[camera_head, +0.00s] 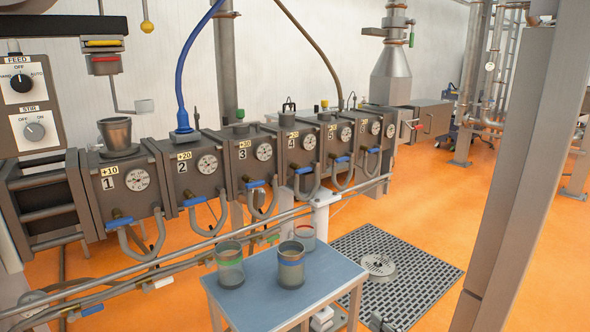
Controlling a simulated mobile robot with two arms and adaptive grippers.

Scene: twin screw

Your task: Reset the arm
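Neither of my grippers can be made out in the head view. No arm of mine is clearly visible either. A small blue-topped table (262,312) stands at the front, in the middle of the picture. On it are a cup with a green band (230,266), a cup with a blue band (291,266) and, behind, a cup with a red band (306,236). All three stand upright and apart from any gripper.
A twin-screw machine with numbered barrel blocks (124,182) runs across behind the table, with pipes along its front. A grey cup-shaped hopper (116,133) tops block 1. A control panel (30,105) is at left. A dark floor grating (405,262) and a thick post (520,170) are at right.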

